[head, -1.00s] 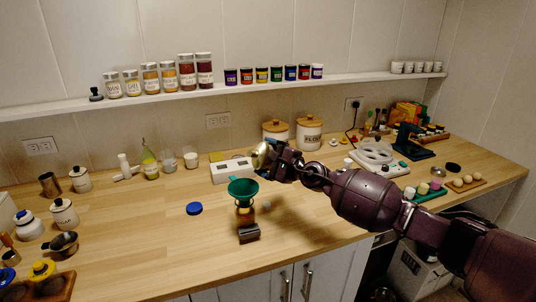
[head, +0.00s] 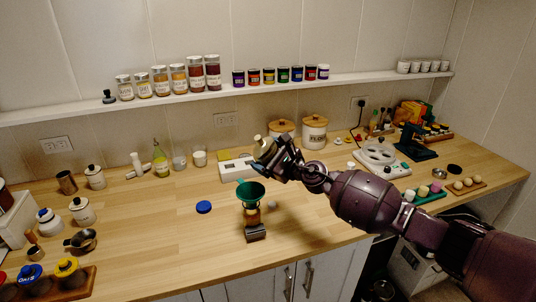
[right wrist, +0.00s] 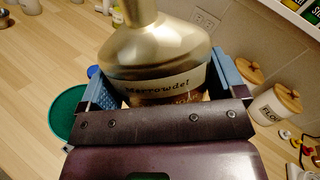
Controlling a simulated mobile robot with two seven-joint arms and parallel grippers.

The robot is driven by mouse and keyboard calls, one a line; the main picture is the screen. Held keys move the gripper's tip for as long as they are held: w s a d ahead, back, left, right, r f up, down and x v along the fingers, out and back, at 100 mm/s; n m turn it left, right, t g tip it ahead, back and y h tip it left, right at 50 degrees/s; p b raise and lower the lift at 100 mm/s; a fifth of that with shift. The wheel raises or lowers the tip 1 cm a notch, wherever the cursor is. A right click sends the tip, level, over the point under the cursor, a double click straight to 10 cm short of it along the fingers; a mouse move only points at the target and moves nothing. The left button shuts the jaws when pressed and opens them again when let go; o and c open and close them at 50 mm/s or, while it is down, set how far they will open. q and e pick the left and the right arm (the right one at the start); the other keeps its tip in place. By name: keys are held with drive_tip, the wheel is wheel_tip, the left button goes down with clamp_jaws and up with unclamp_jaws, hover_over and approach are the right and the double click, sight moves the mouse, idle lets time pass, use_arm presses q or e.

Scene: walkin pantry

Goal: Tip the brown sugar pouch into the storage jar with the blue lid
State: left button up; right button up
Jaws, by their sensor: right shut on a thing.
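My right gripper (head: 268,152) is shut on the gold pouch (right wrist: 155,60), which bears a "Merrowdel" label. Brown grains show through a clear band below the label. In the head view the pouch (head: 260,142) is small and partly hidden by the gripper; it is held in the air above a green funnel (head: 250,190). The funnel sits on the mouth of a small jar (head: 252,215) with brownish contents. The blue lid (head: 204,207) lies flat on the counter to the left of the jar. My left gripper is not in view.
A dark block (head: 256,233) stands right in front of the jar. A white scale-like device (head: 235,168) and wood-lidded canisters (head: 314,133) stand behind. A rack with yellow- and blue-topped jars (head: 85,285) is at front left. The counter around the blue lid is clear.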

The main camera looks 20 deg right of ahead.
sight(272, 144)
drive_tip(key=shift+r, duration=2)
drive_tip(key=shift+d+r, duration=0.1)
